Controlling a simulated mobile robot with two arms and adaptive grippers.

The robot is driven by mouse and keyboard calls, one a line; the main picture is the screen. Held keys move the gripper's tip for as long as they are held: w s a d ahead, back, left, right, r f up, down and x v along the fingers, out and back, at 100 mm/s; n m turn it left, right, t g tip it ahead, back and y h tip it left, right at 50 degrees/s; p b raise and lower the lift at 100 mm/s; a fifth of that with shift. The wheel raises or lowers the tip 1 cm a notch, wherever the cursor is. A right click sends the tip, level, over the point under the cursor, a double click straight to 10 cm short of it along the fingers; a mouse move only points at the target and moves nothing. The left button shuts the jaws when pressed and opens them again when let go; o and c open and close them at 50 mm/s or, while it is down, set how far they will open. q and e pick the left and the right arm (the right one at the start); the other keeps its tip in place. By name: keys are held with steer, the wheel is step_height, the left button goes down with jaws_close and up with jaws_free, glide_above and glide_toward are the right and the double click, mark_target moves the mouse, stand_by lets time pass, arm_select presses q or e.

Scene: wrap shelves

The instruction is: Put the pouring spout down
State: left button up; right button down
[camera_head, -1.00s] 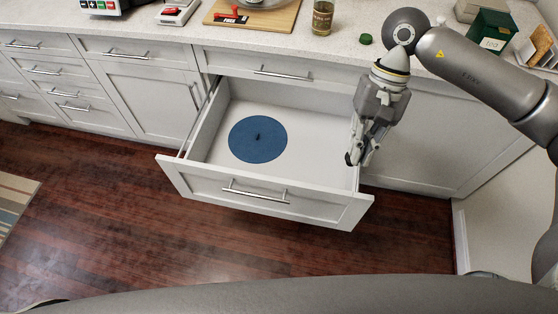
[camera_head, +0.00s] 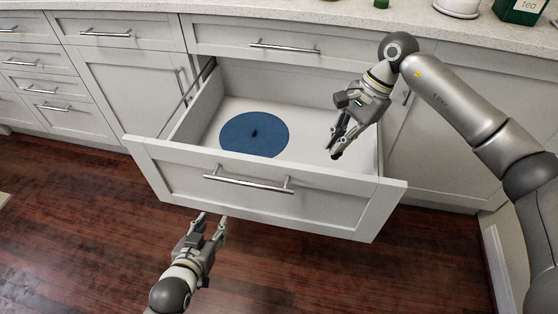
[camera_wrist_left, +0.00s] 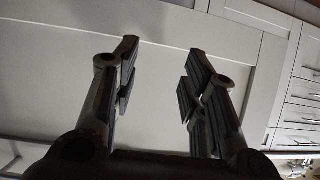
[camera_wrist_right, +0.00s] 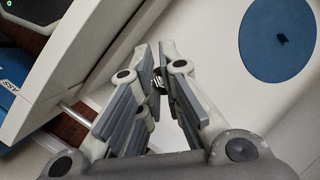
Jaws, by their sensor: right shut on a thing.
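My right gripper (camera_head: 335,148) is over the right part of the open drawer, pointing down and to the left. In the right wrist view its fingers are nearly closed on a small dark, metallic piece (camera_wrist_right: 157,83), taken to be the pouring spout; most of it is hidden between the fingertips. In the head view the spout is too small to make out. My left gripper (camera_head: 213,220) is in front of the drawer, low, open and empty; its spread fingers also show in the left wrist view (camera_wrist_left: 160,55).
The pulled-out white drawer (camera_head: 265,196) holds a round blue lid-like disc (camera_head: 240,140) with a small dark knob, left of my right gripper. The drawer floor to the disc's right looks clear. The countertop (camera_head: 300,30) runs behind, with a green tea box (camera_head: 522,10) at right.

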steer(key=w+f+m+b, duration=0.1)
steer(key=f+b, duration=0.2)
steer(key=f, duration=0.3)
steer(key=w+f+m+t+b, duration=0.1)
steer(key=f+b, duration=0.2)
steer(key=f, duration=0.3)
steer(key=w+f+m+b, duration=0.1)
steer(key=w+f+b, duration=0.1)
steer(key=f, duration=0.4)
steer(key=shift+d+f+b, duration=0.1)
steer(key=shift+f+b, duration=0.2)
steer(key=shift+b, duration=0.35)
arm_select(q)
step_height(320, 180, up, 21)
steer(key=s+d+t+h, duration=0.1)
steer(key=t+h, duration=0.2)
steer(key=t, duration=0.7)
steer(key=shift+d+r, duration=0.15)
steer(key=shift+d, duration=0.15)
arm_select(e)
steer(key=shift+f, duration=0.15)
arm_select(q)
steer(key=shift+s, duration=0.1)
steer(key=shift+s+r, duration=0.15)
steer(key=shift+r, duration=0.15)
arm_select(e)
steer(key=shift+f, duration=0.15)
